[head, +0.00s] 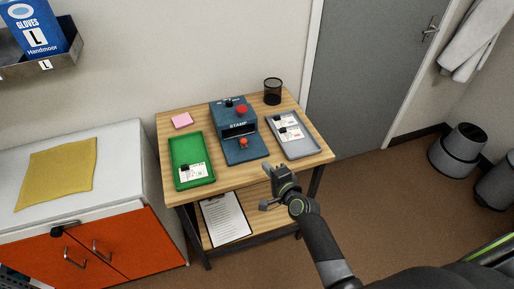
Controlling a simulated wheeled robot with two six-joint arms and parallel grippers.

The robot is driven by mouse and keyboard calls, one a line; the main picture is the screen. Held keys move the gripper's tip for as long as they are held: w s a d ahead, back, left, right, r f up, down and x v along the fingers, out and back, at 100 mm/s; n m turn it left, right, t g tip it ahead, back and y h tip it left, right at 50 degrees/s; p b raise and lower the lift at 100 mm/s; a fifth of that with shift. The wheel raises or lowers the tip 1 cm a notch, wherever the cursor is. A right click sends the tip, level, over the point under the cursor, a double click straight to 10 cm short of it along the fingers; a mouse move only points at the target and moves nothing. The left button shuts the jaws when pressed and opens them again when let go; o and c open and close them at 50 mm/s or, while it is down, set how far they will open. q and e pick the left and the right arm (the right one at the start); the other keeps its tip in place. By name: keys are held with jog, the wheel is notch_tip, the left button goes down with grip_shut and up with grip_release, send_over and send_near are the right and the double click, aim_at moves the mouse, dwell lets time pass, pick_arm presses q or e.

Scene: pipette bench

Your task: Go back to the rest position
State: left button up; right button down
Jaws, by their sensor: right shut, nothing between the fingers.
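My right gripper (268,187) is shut and empty. It hangs in front of the front edge of the small wooden table (225,191), a little below the grey tray. My right arm reaches in from the lower right. My left gripper does not show. On the table stands a blue stamp machine (226,118) with red knobs. A green tray (181,150) with a white card (192,171) is on its left. A grey tray (298,148) with white cards (289,131) is on its right.
A pink note pad (182,120) and a black mesh cup (272,91) are at the table's back. A clipboard (226,218) lies on the lower shelf. An orange-fronted cabinet (130,243) stands at left, bins (459,148) at right. Brown floor (385,200) is free right of the table.

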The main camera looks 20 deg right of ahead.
jog(key=s+d+f+n+g+h, duration=0.1)
jog(key=s+d+f+n+g, duration=0.25)
jog(key=s+f, duration=0.75)
jog(key=s+d+f+n+g+h, duration=0.15)
jog(key=s+f+n+g, duration=0.25)
jog(key=s+f, duration=0.75)
jog(key=s+d+f+n+g, duration=0.2)
jog(key=s+f, duration=0.3)
jog(key=s, duration=0.4)
jog(key=s+d+f+n+g+h, duration=0.1)
jog(key=s+d+f+n+g, duration=0.1)
jog(key=s+f, duration=0.4)
jog(key=s+d+f+n+g, duration=0.1)
jog(key=s+f+n, duration=0.3)
jog(key=s, duration=0.8)
jog(key=shift+d+f+g, duration=0.4)
jog(key=shift+f+g, duration=0.25)
jog(key=shift+g, duration=0.2)
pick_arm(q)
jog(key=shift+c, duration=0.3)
pick_arm(e)
jog(key=shift+h, duration=0.25)
